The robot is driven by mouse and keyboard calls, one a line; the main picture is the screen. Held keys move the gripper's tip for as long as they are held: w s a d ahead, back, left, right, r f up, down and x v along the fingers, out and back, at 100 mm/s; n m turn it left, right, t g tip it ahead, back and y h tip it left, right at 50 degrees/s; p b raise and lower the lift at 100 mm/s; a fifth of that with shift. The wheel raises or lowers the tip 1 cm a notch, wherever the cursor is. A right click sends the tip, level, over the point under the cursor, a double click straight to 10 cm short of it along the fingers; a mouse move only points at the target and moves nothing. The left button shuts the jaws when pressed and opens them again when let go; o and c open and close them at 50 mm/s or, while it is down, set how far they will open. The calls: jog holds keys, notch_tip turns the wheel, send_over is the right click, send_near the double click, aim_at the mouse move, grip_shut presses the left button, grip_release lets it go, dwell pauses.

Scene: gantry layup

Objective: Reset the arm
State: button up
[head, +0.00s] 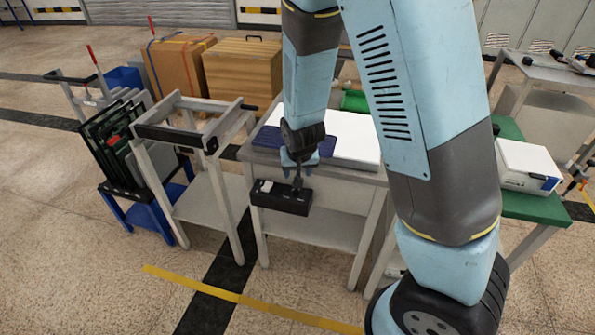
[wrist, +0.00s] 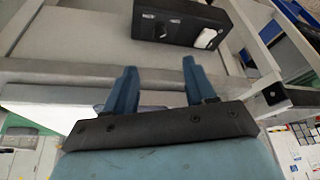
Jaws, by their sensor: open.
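My arm reaches down from the upper right in the head view. My gripper (head: 298,178) is at the front edge of the middle table (head: 328,166), just by a black box (head: 281,198) fixed at that edge. In the wrist view, the two blue fingers of my gripper (wrist: 159,67) stand apart with nothing between them. The black box also shows in the wrist view (wrist: 180,24), beyond the fingertips, with a white piece on it. I cannot tell whether the gripper touches the box.
A grey frame stand (head: 190,133) and a rack of dark panels (head: 118,140) stand to the left. A green bench (head: 535,205) with a white device (head: 527,168) is at right. The front floor is clear.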

jog(key=shift+r, duration=0.1)
jog(key=s+d+r, duration=0.4)
jog(key=d+r, duration=0.1)
jog(key=r, duration=0.4)
jog(key=s+d+r+y, duration=0.1)
jog(key=s+d+r, duration=0.3)
jog(key=r, duration=0.5)
jog(key=s+d+r, duration=0.3)
jog(key=d+r, duration=0.2)
jog(key=r, duration=0.3)
jog(key=s+d+r+t+h, duration=0.1)
jog(key=s+d+r, duration=0.3)
jog(key=s, duration=0.6)
notch_tip(320, 180, up, 2)
jog(key=shift+d+r+m, duration=0.1)
jog(key=shift+d+m, duration=0.05)
jog(key=shift+m, duration=0.15)
jog(key=shift+c, duration=0.4)
